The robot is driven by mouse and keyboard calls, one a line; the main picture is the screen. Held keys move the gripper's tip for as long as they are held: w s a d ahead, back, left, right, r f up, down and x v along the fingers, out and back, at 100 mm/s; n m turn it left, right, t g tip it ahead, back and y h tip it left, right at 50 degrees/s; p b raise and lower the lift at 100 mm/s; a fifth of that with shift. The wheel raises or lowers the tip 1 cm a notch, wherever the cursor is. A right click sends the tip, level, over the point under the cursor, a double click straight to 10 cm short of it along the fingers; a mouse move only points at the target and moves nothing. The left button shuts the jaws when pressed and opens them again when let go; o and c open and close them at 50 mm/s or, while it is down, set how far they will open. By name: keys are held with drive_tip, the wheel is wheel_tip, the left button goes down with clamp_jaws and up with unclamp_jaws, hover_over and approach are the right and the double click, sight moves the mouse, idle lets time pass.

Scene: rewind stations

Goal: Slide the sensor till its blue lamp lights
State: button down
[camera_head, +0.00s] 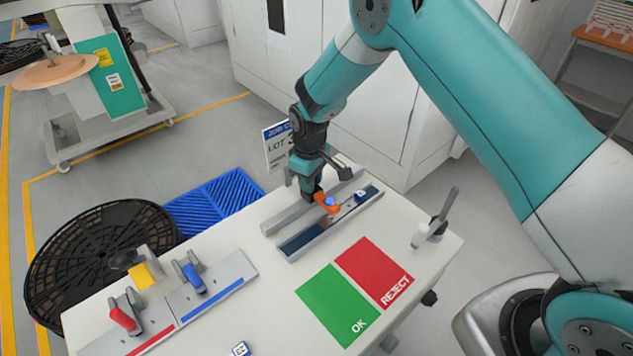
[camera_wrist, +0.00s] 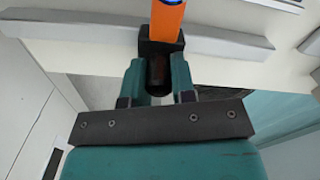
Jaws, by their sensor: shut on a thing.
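The sensor (camera_head: 326,204) is a small orange body over the dark blue strip (camera_head: 303,238) of a rail near the table's far edge. A blue spot shows on its top; it is too small to tell whether this lamp is lit. My gripper (camera_head: 313,188) reaches down behind the sensor from the far side. In the wrist view my gripper (camera_wrist: 157,75) is shut on the sensor's black rear block, and the sensor's orange part (camera_wrist: 167,18) runs out of the top of the picture. The sensor's front end is hidden there.
A small blue block (camera_head: 361,195) sits on the strip right of the sensor. A grey bar (camera_head: 282,217) runs behind the strip. Red and blue clamps (camera_head: 124,317) (camera_head: 193,277) stand at left. Green OK (camera_head: 335,300) and red REJECT (camera_head: 372,270) pads lie in front. A grey-handled tool (camera_head: 440,220) stands at right.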

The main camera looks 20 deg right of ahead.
drive_tip(key=c, duration=0.9)
unclamp_jaws()
drive_tip(key=shift+c, duration=0.2)
drive_tip(key=shift+r, duration=0.3)
wheel_tip(320, 180, up, 17)
drive_tip(key=b, duration=0.2)
drive_tip(key=shift+b, duration=0.35)
